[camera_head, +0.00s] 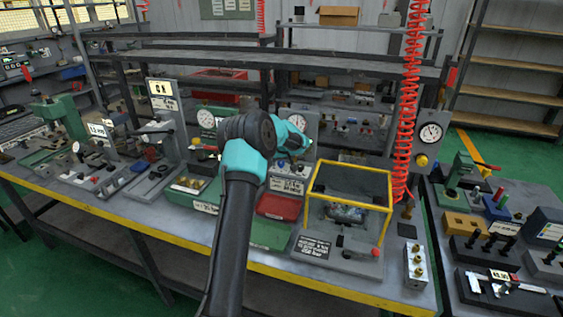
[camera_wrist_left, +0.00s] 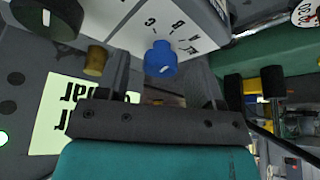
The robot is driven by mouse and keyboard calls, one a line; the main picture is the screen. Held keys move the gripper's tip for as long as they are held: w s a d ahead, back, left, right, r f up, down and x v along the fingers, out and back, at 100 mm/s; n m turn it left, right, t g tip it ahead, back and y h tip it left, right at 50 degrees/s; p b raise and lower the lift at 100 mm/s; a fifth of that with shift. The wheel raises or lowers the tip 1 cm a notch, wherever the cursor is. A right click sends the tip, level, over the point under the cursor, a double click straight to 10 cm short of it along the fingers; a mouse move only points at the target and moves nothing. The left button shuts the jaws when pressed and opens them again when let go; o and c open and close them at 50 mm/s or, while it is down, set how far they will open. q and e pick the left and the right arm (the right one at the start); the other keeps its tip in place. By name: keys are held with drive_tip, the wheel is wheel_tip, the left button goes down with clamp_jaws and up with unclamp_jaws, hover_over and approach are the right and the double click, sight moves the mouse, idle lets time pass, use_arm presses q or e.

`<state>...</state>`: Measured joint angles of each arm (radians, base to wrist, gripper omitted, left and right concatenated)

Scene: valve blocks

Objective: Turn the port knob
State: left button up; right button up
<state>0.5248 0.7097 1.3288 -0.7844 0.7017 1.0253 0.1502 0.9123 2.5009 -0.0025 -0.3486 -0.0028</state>
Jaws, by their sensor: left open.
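A blue knob (camera_wrist_left: 160,58) sits on a block face with a white lettered label (camera_wrist_left: 180,25) in the left wrist view; it appears to be the port knob. The letters around it are upside down. My left gripper (camera_wrist_left: 160,95) is open, with the blue knob just beyond and between its dark fingers; no contact shows. In the head view the left arm reaches over the bench to the gauge panel, and the left gripper (camera_head: 293,158) is at the panel's lower part. The blue knob is hidden there by the gripper and arm. The right gripper is not in view.
A brass-coloured knob (camera_wrist_left: 95,60) and a black round part (camera_wrist_left: 47,16) stand close beside the blue knob. In the head view a yellow-framed box (camera_head: 347,172) stands right of the arm, and a red box (camera_head: 279,207) lies below the gripper. A red coiled hose (camera_head: 405,120) hangs at the right.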

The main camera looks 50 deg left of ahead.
use_arm(q)
drive_tip(key=v, duration=1.7)
drive_tip(key=shift+r, duration=0.2)
